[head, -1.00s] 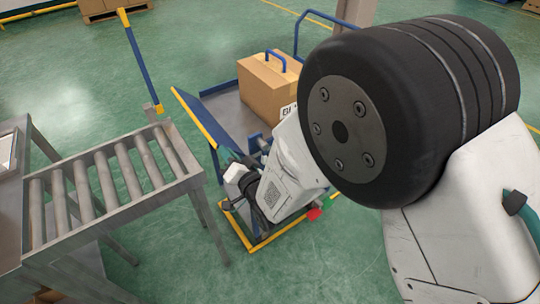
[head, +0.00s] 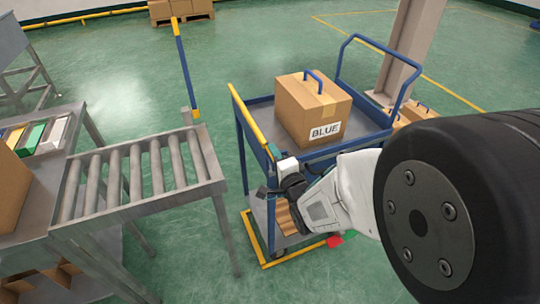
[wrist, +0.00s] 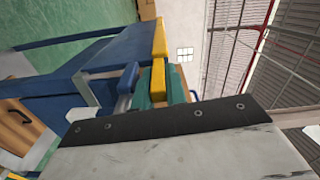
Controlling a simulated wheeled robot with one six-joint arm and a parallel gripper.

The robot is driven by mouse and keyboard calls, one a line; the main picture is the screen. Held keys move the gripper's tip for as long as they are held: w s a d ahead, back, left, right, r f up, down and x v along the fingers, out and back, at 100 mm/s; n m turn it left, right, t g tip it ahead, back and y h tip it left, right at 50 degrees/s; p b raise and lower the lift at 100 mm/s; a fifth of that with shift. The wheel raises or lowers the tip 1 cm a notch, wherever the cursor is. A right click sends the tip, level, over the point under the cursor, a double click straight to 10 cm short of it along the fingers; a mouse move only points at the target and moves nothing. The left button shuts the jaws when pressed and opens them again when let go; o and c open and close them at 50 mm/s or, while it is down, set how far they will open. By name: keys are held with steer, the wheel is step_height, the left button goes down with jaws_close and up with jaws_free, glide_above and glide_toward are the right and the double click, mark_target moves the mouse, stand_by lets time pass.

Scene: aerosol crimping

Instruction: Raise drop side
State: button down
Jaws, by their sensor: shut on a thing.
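The blue cart (head: 345,145) stands right of the roller conveyor. Its drop side (head: 251,120), a blue panel with a yellow top edge, faces the conveyor and looks about upright. My gripper (head: 273,156) is at the near end of this panel, shut on its yellow edge. In the wrist view the teal fingers (wrist: 158,88) sit on both sides of the yellow strip, and the blue panel of the drop side (wrist: 120,48) runs away from them. The exact contact is partly hidden by my wrist.
A cardboard box labelled BLUE (head: 311,108) stands on the cart's top deck. The roller conveyor (head: 140,178) is close on the left, with a narrow gap. A yellow-and-blue barrier arm (head: 184,70) rises behind it. A grey column (head: 411,50) stands behind the cart.

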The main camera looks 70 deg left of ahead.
steer(key=shift+w+f, duration=0.1)
steer(key=shift+w, duration=0.2)
steer(key=c, duration=1.4)
jaws_free()
steer(key=shift+c, duration=0.2)
steer(key=shift+d, duration=0.15)
steer(key=d, duration=0.7)
steer(key=shift+d, duration=0.35)
